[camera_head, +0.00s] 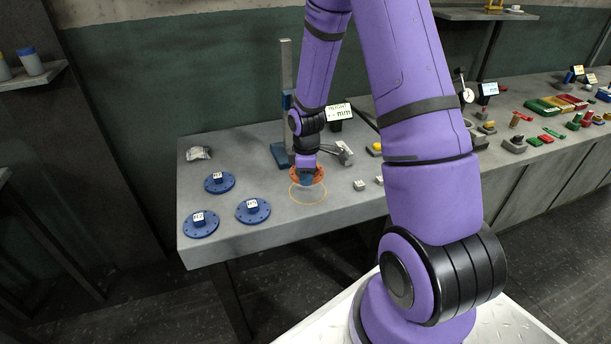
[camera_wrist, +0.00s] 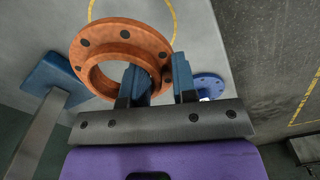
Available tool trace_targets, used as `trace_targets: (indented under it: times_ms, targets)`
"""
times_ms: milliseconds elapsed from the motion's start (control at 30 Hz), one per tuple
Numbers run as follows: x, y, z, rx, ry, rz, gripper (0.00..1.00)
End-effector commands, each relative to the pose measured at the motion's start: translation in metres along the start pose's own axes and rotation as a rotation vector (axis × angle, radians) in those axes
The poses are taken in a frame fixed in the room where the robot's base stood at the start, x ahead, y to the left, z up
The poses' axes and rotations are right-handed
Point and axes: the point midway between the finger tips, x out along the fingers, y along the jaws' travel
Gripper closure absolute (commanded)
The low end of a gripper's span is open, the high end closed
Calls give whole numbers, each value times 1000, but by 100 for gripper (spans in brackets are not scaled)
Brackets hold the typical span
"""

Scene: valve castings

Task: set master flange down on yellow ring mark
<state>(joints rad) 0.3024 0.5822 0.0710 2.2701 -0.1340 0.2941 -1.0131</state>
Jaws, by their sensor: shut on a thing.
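The master flange is the orange-brown disc with bolt holes and a wide bore (camera_head: 319,174); it also shows in the wrist view (camera_wrist: 90,52). My gripper (camera_head: 307,178) is shut on its wall. In the wrist view my gripper (camera_wrist: 158,78) has one blue finger inside the bore and the other outside. The yellow ring mark (camera_head: 308,203) is a thin circle on the bench top, its far part hidden behind the flange and gripper. In the wrist view, arcs of the ring mark (camera_wrist: 174,18) show beyond the flange. The flange appears above the bench; the gap is hard to judge.
Three blue labelled flanges (camera_head: 219,183), (camera_head: 262,211), (camera_head: 201,230) lie on the bench (camera_head: 240,243) to the left. A height gauge with a tall grey column (camera_head: 287,75) and blue base (camera_wrist: 52,72) stands close behind.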

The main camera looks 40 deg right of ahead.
Motion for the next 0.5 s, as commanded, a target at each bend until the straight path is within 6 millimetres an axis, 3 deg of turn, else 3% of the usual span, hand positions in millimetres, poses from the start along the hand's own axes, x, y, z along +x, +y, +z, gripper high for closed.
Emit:
trace_targets:
  times_ms: [167,500]
  targets:
    - [6,0,0,0,0,-2,100]
    - [36,0,0,-1,-1,-3,100]
